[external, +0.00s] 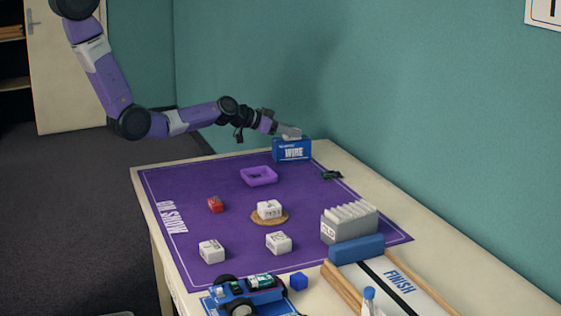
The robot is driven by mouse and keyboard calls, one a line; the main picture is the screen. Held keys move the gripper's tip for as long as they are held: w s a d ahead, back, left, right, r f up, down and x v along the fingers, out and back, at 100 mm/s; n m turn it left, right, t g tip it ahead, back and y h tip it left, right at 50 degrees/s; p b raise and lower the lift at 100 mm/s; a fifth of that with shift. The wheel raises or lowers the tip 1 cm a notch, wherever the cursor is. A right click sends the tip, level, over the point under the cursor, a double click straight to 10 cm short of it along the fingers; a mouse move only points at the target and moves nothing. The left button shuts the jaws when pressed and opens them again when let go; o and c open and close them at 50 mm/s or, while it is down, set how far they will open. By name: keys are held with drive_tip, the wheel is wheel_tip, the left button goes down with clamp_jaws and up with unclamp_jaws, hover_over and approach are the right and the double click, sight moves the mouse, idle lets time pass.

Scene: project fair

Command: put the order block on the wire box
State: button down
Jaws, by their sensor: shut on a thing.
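The blue wire box (291,151), lettered WIRE, stands upright at the far end of the purple mat. My gripper (289,133) is right above it, shut on a pale block (291,132). The block is at the box's top; I cannot tell whether it touches. Its label cannot be read from here, and my fingers are too small to make out. Other white blocks with dark markings are on the mat: one on a round cork coaster (269,209), one at the front left (212,251), one at the front middle (279,243).
A blue car (248,291), a blue cube (299,282) and a FINISH track (398,283) are nearer. A wall runs behind.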

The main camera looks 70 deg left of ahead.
drive_tip(key=c, duration=0.9)
unclamp_jaws()
drive_tip(key=shift+f, duration=0.1)
drive_tip(key=shift+o, duration=0.2)
drive_tip(key=shift+r, duration=0.2)
drive_tip(key=v, duration=1.2)
